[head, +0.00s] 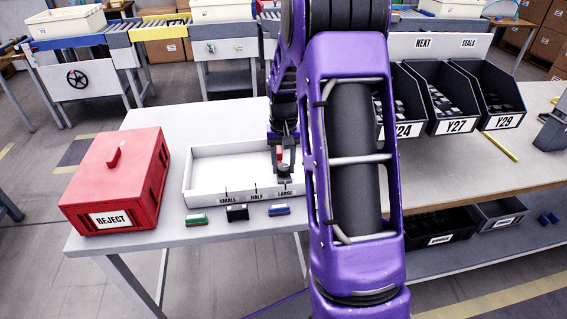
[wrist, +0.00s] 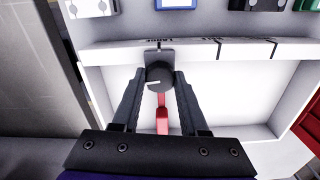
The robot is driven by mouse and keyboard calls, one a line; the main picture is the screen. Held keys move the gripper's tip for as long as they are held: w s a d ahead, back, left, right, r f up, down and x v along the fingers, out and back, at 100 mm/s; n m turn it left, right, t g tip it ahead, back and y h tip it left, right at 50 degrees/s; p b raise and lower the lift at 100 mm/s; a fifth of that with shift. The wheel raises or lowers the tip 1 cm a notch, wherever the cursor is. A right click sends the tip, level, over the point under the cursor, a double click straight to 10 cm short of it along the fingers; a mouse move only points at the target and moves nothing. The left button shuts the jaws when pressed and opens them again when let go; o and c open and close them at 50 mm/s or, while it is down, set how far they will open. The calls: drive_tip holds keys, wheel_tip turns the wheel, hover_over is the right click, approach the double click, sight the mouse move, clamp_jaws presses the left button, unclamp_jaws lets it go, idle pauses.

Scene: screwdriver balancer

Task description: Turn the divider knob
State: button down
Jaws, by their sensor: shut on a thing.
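The divider knob (wrist: 160,74) is a dark round knob with a white line on its face. It sits on a dark bracket at the labelled wall of a white tray (head: 205,192), by the LARGE mark. My gripper (head: 284,172) is lowered at this wall; in the wrist view my gripper (wrist: 159,80) has one finger on each side of the knob, shut on it. A red part (wrist: 162,118) extends from behind the knob into the tray and is partly hidden. In the head view my gripper and arm hide most of the knob.
A red REJECT box (head: 118,180) stands left of the tray. Small green (head: 197,220), black (head: 237,212) and blue-labelled (head: 279,210) blocks lie before the tray. Dark bins (head: 447,125) stand at right, partly behind my arm. The table's left back is clear.

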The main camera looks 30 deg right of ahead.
sight(283, 167)
drive_tip(key=shift+n, duration=1.2)
drive_tip(key=shift+c, duration=2.2)
unclamp_jaws()
drive_tip(key=shift+r, duration=0.15)
wheel_tip(283, 167, up, 17)
drive_tip(key=p, duration=0.2)
drive_tip(key=shift+r, duration=0.1)
